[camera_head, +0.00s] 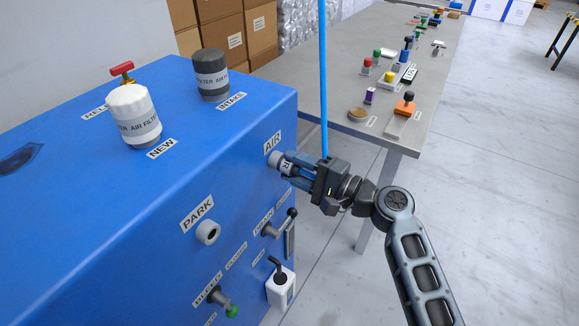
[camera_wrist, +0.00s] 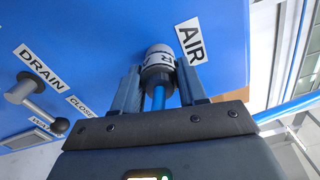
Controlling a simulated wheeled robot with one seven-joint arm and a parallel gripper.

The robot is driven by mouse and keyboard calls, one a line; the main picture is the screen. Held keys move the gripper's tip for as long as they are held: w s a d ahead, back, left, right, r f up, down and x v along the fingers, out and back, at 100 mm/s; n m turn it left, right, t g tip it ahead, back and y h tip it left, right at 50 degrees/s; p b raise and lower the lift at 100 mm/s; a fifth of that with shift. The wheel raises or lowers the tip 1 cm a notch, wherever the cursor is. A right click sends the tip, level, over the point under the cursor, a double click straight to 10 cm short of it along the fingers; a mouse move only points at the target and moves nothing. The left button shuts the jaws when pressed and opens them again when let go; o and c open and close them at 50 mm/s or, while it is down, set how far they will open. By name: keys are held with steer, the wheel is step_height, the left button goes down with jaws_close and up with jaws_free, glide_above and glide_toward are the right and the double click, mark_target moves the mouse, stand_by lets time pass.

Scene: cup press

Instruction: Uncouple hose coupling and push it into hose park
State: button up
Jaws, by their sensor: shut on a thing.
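The hose coupling (camera_head: 287,166) is a grey and white cylinder with a printed band, at the AIR port on the blue machine's side face. It also shows in the wrist view (camera_wrist: 159,58), its pale end against the panel beside the AIR label. My gripper (camera_head: 291,166) is shut on the coupling, one blue-grey finger on each side. Whether the coupling is fully seated is hidden. The blue hose (camera_head: 323,85) comes down from above behind my gripper, and part of it shows between the fingers in the wrist view (camera_wrist: 158,98). The hose park (camera_head: 208,232) is a round grey socket under the PARK label, lower left of the coupling.
A lever (camera_head: 272,229) labelled DRAIN and a green-tipped valve (camera_head: 222,303) stick out from the same face. A white bottle (camera_head: 281,287) hangs low there. Two filters (camera_head: 133,115) stand on top. A grey bench (camera_head: 345,75) with small parts stands behind my gripper.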

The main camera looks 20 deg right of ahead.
steer(key=shift+f+n+b, duration=0.1)
steer(key=shift+n+b, duration=2.1)
steer(key=shift+b, duration=0.5)
steer(key=shift+n+b, duration=2.1)
steer(key=shift+b, duration=0.4)
steer(key=shift+s+d, duration=0.45)
steer(key=shift+s, duration=0.15)
steer(key=shift+v, duration=1.25)
steer(key=shift+s+d, duration=0.1)
steer(key=shift+s, duration=0.1)
steer(key=v, duration=0.5)
steer(key=s+a+p, duration=0.1)
steer(key=s+a, duration=0.5)
steer(key=a, duration=0.2)
steer(key=s+a+p, duration=0.1)
steer(key=s+a, duration=0.5)
steer(key=a, duration=0.3)
steer(key=shift+a, duration=0.15)
